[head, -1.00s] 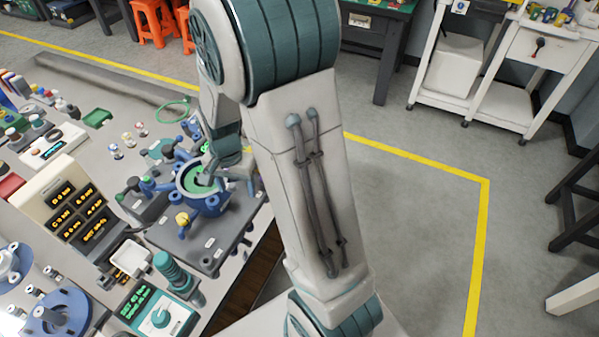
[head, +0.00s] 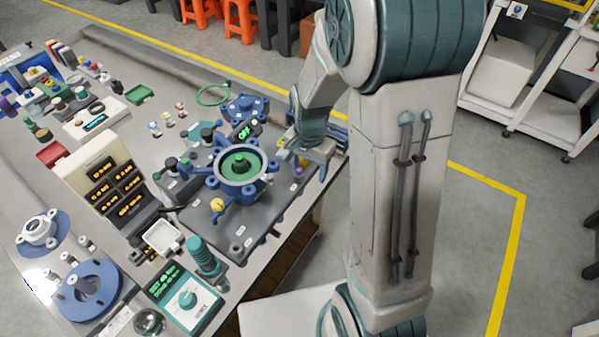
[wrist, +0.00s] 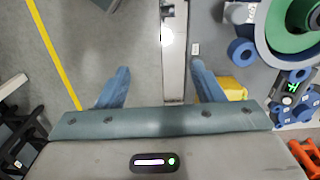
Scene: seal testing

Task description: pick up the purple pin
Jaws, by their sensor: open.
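A small purple thing (head: 302,162), likely the purple pin, shows in the head view at the right side of the dark base plate (head: 240,229), with a yellow spot close to it. My gripper (head: 303,154) is right above it, to the right of the blue fixture with the green centre (head: 240,166). In the wrist view my gripper (wrist: 160,68) has its two blue fingers wide apart with nothing between them. The bench edge runs between the fingers. A yellow part (wrist: 233,86) lies beside the right finger. I cannot make out the purple pin in the wrist view.
The blue fixture's arms stick out close to my gripper's left. A blue flanged part (head: 246,107) stands behind it. A dark meter with green digits (wrist: 291,87) shows in the wrist view. Open floor (head: 455,215) lies right of the bench.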

